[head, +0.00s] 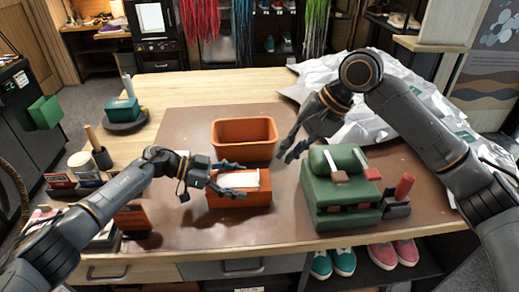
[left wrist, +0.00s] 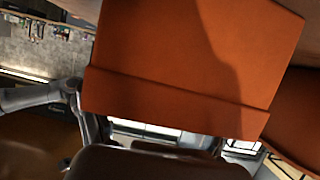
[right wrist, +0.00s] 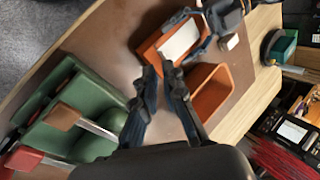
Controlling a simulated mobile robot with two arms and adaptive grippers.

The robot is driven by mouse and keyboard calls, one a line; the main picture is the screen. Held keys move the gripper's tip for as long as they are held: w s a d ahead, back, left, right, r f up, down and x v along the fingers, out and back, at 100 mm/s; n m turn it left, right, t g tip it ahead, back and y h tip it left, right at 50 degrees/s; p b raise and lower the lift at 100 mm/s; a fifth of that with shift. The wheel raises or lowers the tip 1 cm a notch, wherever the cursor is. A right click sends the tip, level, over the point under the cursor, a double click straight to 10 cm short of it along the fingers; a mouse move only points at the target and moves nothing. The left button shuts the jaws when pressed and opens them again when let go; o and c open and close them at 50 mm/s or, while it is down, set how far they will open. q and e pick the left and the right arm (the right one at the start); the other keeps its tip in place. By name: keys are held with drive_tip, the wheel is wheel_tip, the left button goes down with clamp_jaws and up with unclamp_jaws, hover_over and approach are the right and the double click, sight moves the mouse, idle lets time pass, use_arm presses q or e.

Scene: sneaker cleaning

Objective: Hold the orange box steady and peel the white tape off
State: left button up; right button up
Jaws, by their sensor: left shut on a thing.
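The orange box (head: 240,199) sits on the brown mat, with a white strip or panel (head: 245,179) across its top. I take this to be the white tape. The box fills much of the left wrist view (left wrist: 190,60), where the fingertips are hidden. My right gripper (head: 291,153) is empty and partly open, above the mat to the right of the box. In the right wrist view its fingertips (right wrist: 159,69) are a little apart, and the box (right wrist: 153,47) and white strip (right wrist: 181,41) lie beyond them.
An open orange bin (head: 245,140) stands just behind the box. A green case (head: 340,195) with brushes is at the right. Crumpled white paper (head: 400,115) covers the back right. Several small items stand at the left.

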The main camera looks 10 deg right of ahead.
sight(258, 174)
use_arm(q)
drive_tip(key=shift+a+f, duration=0.1)
use_arm(e)
drive_tip(key=w+a+n+t+h, duration=0.1)
drive_tip(key=a+n+t+h, duration=0.25)
drive_tip(key=a+h, duration=0.3)
use_arm(q)
drive_tip(key=shift+s, duration=0.1)
use_arm(e)
drive_tip(key=shift+g+y, duration=0.25)
drive_tip(key=shift+g, duration=0.1)
drive_tip(key=x, duration=1.2)
drive_tip(key=shift+w+f, duration=0.25)
drive_tip(key=shift+f, duration=0.1)
clamp_jaws()
drive_tip(key=shift+r, duration=0.2)
drive_tip(key=shift+r, duration=3.45)
